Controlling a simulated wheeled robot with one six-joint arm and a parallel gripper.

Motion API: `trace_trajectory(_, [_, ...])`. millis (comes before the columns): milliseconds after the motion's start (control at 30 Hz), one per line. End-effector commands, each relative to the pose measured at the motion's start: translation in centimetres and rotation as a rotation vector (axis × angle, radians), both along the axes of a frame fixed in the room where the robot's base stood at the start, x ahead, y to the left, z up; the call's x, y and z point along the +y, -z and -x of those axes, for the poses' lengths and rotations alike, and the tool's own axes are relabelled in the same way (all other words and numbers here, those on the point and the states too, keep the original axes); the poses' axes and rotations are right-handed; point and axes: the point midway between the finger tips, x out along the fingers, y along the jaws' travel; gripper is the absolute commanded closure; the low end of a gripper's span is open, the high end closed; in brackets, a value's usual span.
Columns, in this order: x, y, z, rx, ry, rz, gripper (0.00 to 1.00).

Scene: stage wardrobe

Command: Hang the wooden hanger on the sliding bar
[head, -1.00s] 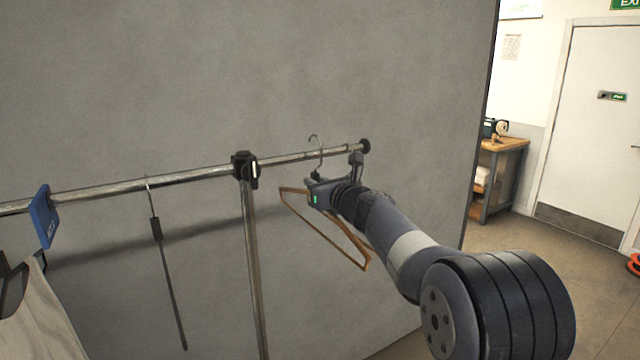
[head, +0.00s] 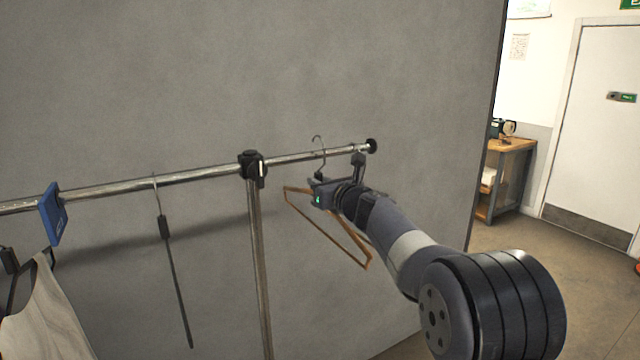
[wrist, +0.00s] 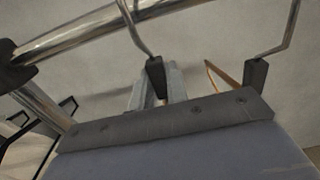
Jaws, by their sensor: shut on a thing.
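The wooden hanger (head: 341,244) is a brown triangular frame with a thin metal hook (head: 320,150), hanging below my gripper. My gripper (head: 318,188) is shut on its neck, just below the bar's right section. The wrist view shows the dark neck (wrist: 156,78) between my fingers and the hook wire rising to the bar (wrist: 75,38). In the head view the hook's curl shows above the sliding bar (head: 291,157). I cannot tell whether it rests on the bar. Part of the hanger's right side is hidden behind my arm.
A black clamp (head: 252,165) on an upright post joins the bar sections. A dark hanger (head: 172,260), a blue tag (head: 53,214) and a pale garment (head: 45,318) hang to the left. Another dark neck (head: 358,160) hangs near the end cap (head: 371,146). A grey panel (head: 200,80) stands behind.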

Motion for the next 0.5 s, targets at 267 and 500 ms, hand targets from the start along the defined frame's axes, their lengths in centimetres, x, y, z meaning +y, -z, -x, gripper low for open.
trace_trajectory(267, [0.0,1.0,0.0,-0.001,0.000,-0.001,1.00])
trace_trajectory(500, [0.0,1.7,0.0,-0.001,0.000,-0.001,1.00])
